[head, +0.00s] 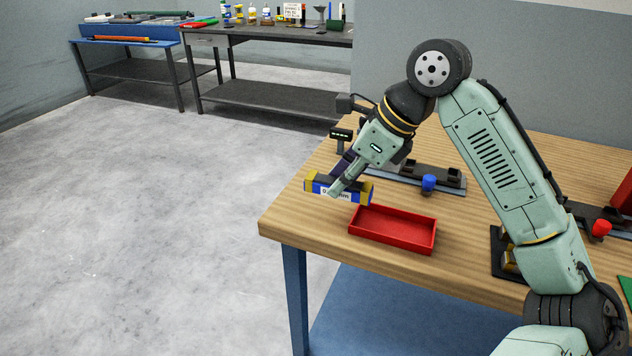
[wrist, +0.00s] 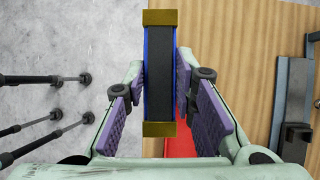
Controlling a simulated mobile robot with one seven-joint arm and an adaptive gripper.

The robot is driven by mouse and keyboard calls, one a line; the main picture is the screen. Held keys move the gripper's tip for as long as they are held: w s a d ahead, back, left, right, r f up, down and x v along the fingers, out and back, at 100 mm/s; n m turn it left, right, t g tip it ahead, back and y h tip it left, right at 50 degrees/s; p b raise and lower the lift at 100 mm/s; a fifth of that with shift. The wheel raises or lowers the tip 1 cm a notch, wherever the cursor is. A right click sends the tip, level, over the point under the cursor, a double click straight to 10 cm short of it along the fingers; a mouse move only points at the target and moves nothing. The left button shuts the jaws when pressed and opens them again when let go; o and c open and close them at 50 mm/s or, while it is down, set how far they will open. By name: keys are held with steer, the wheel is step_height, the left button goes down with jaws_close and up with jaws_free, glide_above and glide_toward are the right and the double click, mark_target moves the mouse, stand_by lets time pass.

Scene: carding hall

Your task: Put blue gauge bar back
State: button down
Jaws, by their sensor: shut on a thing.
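The blue gauge bar (head: 321,189) has a blue body, gold ends, a dark top face and a white label. My gripper (head: 343,184) is shut on it across the middle. In the wrist view, the bar (wrist: 160,75) lies lengthwise between the purple pads of my gripper (wrist: 161,90). The bar is held in the air near the wooden table's left edge, just beyond the red tray (head: 392,240). The tray looks empty, and part of it (wrist: 180,148) shows below the bar in the wrist view. The bar's lettering is partly covered by a finger.
A dark fixture with a blue knob (head: 428,184) stands on the wooden table (head: 300,219) behind the tray. Another fixture with a red knob (head: 600,229) is at the right. A small black display (head: 341,135) stands behind my gripper. Benches with bottles and tools stand far back.

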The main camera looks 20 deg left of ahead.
steer(key=shift+m, duration=0.3)
steer(key=f+p, duration=0.1)
steer(key=d+f+p, duration=0.1)
steer(key=f, duration=0.1)
steer(key=d+f+p, duration=0.1)
steer(key=f, duration=0.1)
steer(key=shift+w+d, duration=0.15)
steer(key=shift+w, duration=0.2)
steer(key=shift+w+f, duration=0.2)
steer(key=shift+f, duration=0.15)
steer(key=w+a+b, duration=0.1)
steer(key=w+a, duration=0.2)
steer(key=w+a+b, duration=0.1)
steer(key=w+a, duration=0.2)
steer(key=w, duration=0.1)
steer(key=w+a+f+b, duration=0.1)
steer(key=w+a+b, duration=0.1)
steer(key=w+a, duration=0.2)
steer(key=shift+w+f, duration=0.1)
steer(key=shift+w, duration=0.15)
step_height(320, 180, down, 4)
steer(key=b, duration=0.4)
steer(key=shift+w+a+b, duration=0.1)
steer(key=shift+w+b, duration=0.05)
steer(key=shift+b, duration=0.25)
steer(key=shift+r, duration=0.2)
steer(key=shift+f, duration=0.1)
steer(key=c, duration=1.3)
jaws_free()
